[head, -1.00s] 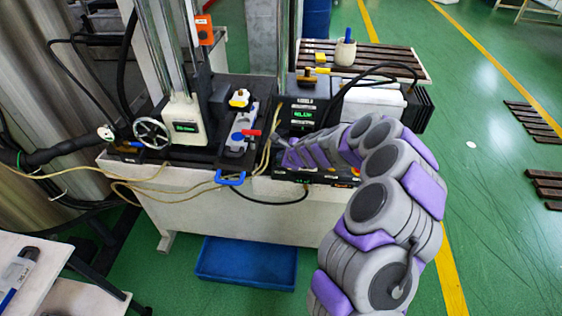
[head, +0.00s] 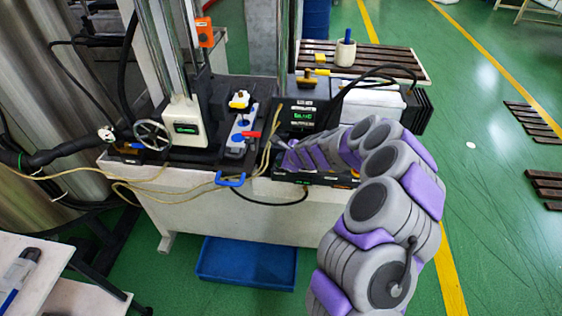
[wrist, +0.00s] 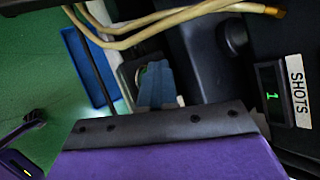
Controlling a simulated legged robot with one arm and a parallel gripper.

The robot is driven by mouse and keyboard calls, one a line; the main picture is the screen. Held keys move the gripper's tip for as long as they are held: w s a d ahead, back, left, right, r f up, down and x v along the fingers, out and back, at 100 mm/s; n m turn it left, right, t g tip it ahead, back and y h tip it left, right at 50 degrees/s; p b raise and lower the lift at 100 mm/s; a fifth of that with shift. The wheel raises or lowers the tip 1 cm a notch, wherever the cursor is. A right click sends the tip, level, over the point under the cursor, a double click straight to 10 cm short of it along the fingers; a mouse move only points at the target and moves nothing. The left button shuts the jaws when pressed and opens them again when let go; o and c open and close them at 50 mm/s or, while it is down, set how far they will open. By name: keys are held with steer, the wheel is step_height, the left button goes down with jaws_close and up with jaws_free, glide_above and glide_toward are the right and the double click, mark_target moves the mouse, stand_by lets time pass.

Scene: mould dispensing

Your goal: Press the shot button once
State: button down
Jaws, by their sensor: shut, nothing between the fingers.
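The control box (head: 300,100) stands on the right of the machine bench, with a small green-lit display (head: 302,116). In the wrist view a counter (wrist: 270,97) beside a white SHOTS label (wrist: 295,90) shows a green 1. A dark round knob-like part (wrist: 235,36) sits left of the counter; I cannot tell whether it is the shot button. My gripper (head: 284,152) is at the front of the control box, shut and empty. Its fingertips are hard to make out, and whether it touches a button is hidden.
Tan hoses (head: 268,150) run beside my gripper and cross the wrist view (wrist: 170,20). A blue handle (head: 231,180) projects at the bench front, left of my gripper. A fixture with a red lever (head: 251,134) stands left. A blue bin (head: 247,262) lies below.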

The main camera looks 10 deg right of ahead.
step_height(320, 180, up, 6)
steer(key=p, duration=0.5)
steer(key=shift+p, duration=0.4)
stand_by(0.6)
